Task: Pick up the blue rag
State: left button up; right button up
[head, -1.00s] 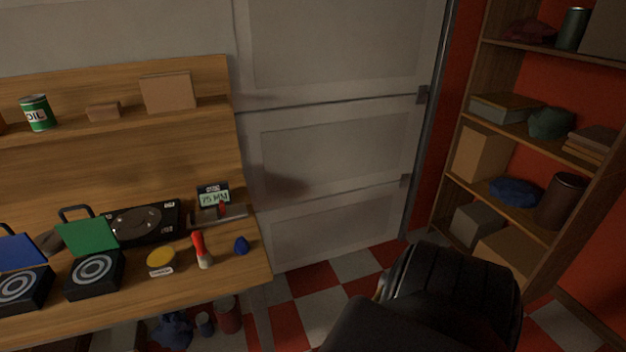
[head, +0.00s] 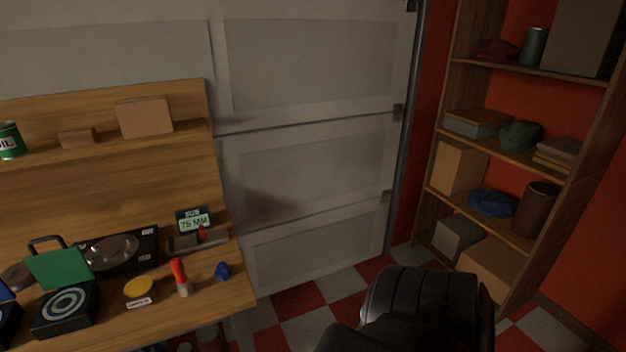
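A crumpled blue cloth-like piece (head: 493,203) lies on a middle shelf of the wooden rack at the right, beside a dark brown cylinder. A much smaller dark blue lump (head: 222,270) lies near the right end of the workbench. Either could be the blue rag; I cannot tell from this distance. Neither of my grippers shows in the head view. A black rounded part of my own body fills the lower middle right.
The wooden workbench (head: 215,308) on the left holds a red-handled brush (head: 180,278), a yellow disc (head: 138,287) and a green-lidded case (head: 60,268). The rack (head: 425,228) also holds boxes (head: 458,237).

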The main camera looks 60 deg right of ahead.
aim_at(223, 272)
jog(key=z, duration=1.25)
jog(key=k, duration=0.15)
jog(key=z, duration=1.6)
jog(key=i, duration=0.9)
jog(key=u, duration=3.45)
